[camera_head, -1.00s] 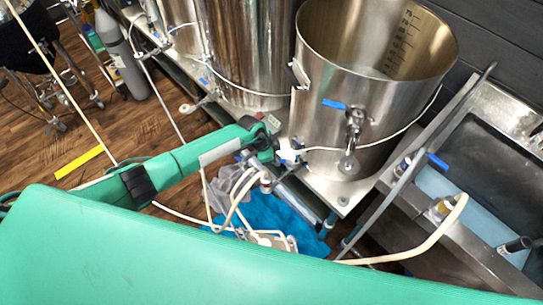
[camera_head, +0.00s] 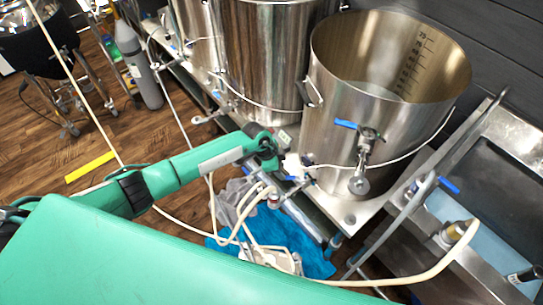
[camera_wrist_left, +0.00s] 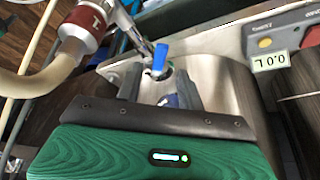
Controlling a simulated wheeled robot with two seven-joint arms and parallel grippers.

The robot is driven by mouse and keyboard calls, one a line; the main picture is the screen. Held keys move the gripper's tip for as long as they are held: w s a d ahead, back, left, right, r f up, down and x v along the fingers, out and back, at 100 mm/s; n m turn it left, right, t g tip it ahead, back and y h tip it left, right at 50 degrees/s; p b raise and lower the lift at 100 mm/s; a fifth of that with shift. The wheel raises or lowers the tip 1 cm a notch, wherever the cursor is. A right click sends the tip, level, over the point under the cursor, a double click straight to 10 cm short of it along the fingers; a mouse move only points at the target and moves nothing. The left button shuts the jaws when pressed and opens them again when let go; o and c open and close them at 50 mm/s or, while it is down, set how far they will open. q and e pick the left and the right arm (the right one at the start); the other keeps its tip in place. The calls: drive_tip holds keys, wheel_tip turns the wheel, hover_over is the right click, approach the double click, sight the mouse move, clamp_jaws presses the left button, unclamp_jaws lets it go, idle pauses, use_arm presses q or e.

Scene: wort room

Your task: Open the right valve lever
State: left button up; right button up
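A blue valve lever (camera_wrist_left: 160,58) shows in the left wrist view on a steel fitting, just beyond and between the fingers of my left gripper (camera_wrist_left: 158,90). The fingers are apart, and I see no clear contact with the lever. In the head view my left gripper (camera_head: 290,165) is low beside the right kettle (camera_head: 335,150), its fingertips partly hidden. Another blue lever (camera_head: 346,124) is on the valve at the front of that kettle, above and right of the gripper. My right gripper is not in view.
A pale hose (camera_head: 238,215) with a red-and-white coupling (camera_wrist_left: 85,25) runs close to the left gripper. A blue cloth (camera_head: 312,258) lies below. A sink (camera_head: 490,170) and a pipe with a blue lever (camera_head: 448,185) are at right. A control box (camera_wrist_left: 285,40) is near the gripper.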

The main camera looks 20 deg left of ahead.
use_arm(q)
drive_tip(key=v, duration=1)
drive_tip(key=shift+b, duration=0.3)
